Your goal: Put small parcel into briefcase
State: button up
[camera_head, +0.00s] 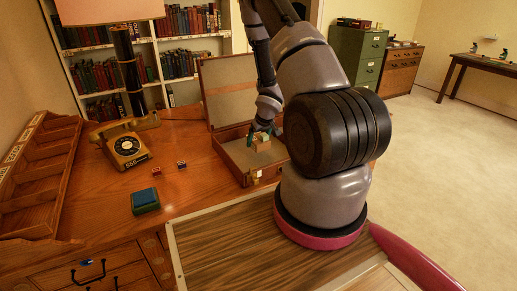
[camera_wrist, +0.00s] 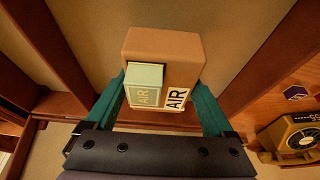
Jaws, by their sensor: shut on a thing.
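The small parcel (camera_wrist: 165,52) is a brown box with a pale green patch and "AIR" labels. My gripper (camera_wrist: 158,100) has its green fingers on both sides of the parcel and is shut on it. In the head view, my gripper (camera_head: 257,136) holds the parcel (camera_head: 262,146) within the outline of the open briefcase (camera_head: 232,160). The briefcase lies on the desk with its lid raised at the back. In the wrist view, the beige briefcase lining (camera_wrist: 235,30) shows behind the parcel. I cannot tell whether the parcel touches the briefcase floor.
A yellow rotary telephone (camera_head: 127,148), a blue-green pad (camera_head: 145,201) and two small blocks, one dark (camera_head: 182,165) and one red (camera_head: 170,171), are left of the briefcase. A lamp (camera_head: 128,75) stands at the back. A wooden rack (camera_head: 40,165) is at the left edge.

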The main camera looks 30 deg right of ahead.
jog(key=shift+f, duration=1.9)
jog(key=shift+f, duration=0.15)
jog(key=o, duration=1.4)
